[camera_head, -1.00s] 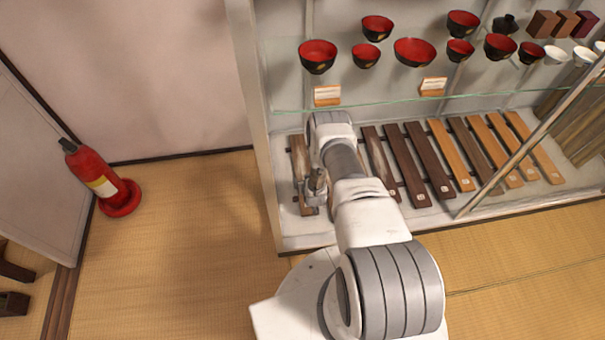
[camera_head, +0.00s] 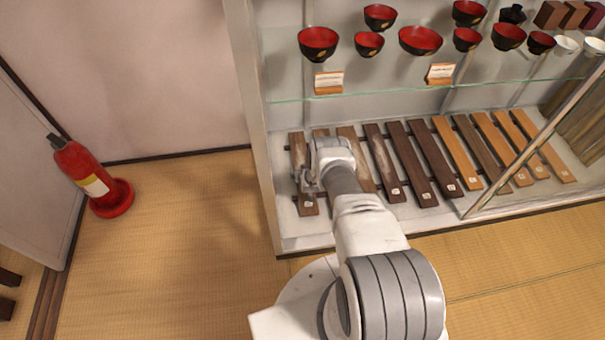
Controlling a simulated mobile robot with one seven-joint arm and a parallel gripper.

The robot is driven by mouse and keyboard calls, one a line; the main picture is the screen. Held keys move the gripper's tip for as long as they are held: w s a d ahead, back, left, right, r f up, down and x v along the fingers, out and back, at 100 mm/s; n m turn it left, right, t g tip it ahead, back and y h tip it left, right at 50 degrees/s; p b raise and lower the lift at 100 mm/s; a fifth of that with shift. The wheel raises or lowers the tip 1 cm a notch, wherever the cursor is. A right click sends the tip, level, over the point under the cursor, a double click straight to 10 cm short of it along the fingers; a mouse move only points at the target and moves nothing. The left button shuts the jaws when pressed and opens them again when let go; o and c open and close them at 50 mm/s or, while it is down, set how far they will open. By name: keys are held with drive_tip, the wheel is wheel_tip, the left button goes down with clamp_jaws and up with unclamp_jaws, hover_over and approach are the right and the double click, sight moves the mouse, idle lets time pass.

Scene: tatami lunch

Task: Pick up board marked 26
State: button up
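Several wooden boards lie side by side on the bottom shelf of the display case, each with a small pale tag near its front end. The tag numbers are too small to read, so I cannot tell which board is marked 26. The leftmost board (camera_head: 299,155) is brown and lies beside my gripper (camera_head: 306,182). My gripper is small in view, at or just above that board, and its fingers are not clear. My arm covers part of the second board (camera_head: 320,133) and part of the third board (camera_head: 350,140). A dark brown board (camera_head: 409,160) and an orange board (camera_head: 455,150) lie further right.
A glass shelf (camera_head: 400,92) above the boards holds red-and-black bowls (camera_head: 420,40) and small signs (camera_head: 328,83). The case's left post (camera_head: 262,150) stands close to my gripper. A red fire extinguisher (camera_head: 85,170) stands at left. Tatami floor (camera_head: 170,230) between is clear.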

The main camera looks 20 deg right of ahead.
drive_tip(key=shift+w+d+f, duration=0.1)
drive_tip(key=shift+w+f, duration=0.3)
drive_tip(key=shift+c, duration=0.2)
drive_tip(key=c, duration=1.3)
drive_tip(key=shift+o, duration=0.2)
drive_tip(key=shift+r, duration=0.2)
